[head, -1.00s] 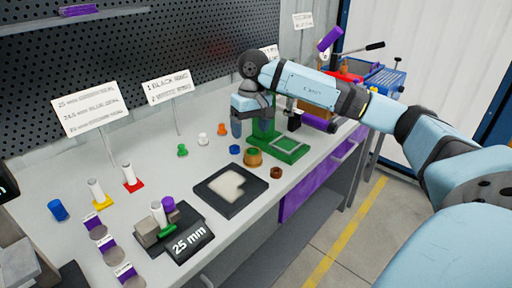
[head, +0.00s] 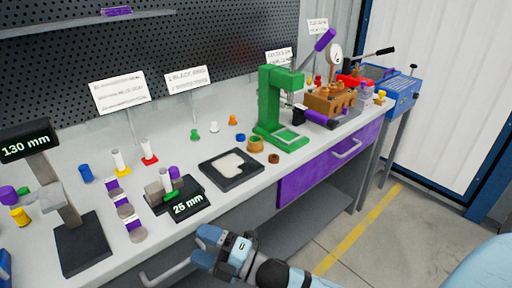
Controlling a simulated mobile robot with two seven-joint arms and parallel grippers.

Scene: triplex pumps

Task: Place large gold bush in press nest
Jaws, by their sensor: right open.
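The large gold bush (head: 255,145) stands upright on the bench, close against the left front of the green press; I cannot tell whether it touches the press base. The green press (head: 268,102) has a flat base with a pale, square-framed nest (head: 287,137) that looks empty. My right gripper (head: 204,246) is open and empty, low in front of the bench edge, well apart from the bush and the press. My left gripper is not in view.
A small brown ring (head: 273,158) and a black tray with a pale pad (head: 231,170) lie near the bush. A brown fixture block (head: 330,100) stands right of the press.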

